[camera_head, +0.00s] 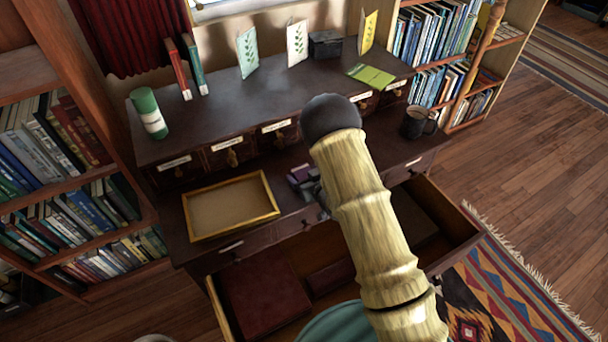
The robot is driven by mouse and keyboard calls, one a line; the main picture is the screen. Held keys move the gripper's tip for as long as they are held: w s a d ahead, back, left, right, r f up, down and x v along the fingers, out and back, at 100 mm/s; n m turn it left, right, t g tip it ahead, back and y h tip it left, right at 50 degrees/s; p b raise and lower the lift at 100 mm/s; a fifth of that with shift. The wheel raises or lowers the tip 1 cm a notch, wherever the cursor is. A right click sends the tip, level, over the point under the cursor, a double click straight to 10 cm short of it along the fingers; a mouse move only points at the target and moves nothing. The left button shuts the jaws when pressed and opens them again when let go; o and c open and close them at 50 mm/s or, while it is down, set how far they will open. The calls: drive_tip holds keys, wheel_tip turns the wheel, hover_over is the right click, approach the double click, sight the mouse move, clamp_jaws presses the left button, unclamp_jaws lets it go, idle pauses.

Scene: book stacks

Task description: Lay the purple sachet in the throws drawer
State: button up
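A small purple item (301,174), which looks like the sachet, is on the desk's lower ledge, right of the cork tray. My arm crosses in front and covers its right side. Small grey parts (322,199) beside it may be my gripper, but the arm hides most of that area. I cannot tell whether the fingers are open or touching the sachet. A wide drawer (464,243) stands pulled out below the desk top, with dark red flat things (264,291) in its left part. I cannot read the drawer labels, so which is the throws drawer is unclear.
A wood-framed cork tray (231,207) lies left on the ledge. A dark mug (418,122) stands at right. A green-and-white canister (148,113), books and cards stand on the upper shelf. Bookcases flank the desk. A patterned rug (520,290) lies at lower right.

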drive_tip(key=shift+r, duration=0.1)
drive_tip(key=shift+s+d+r, duration=0.1)
drive_tip(key=shift+s, duration=0.05)
drive_tip(key=v, duration=1.1)
drive_tip(key=shift+s+d, duration=0.2)
drive_tip(key=shift+d+r, duration=0.1)
drive_tip(key=shift+r, duration=0.05)
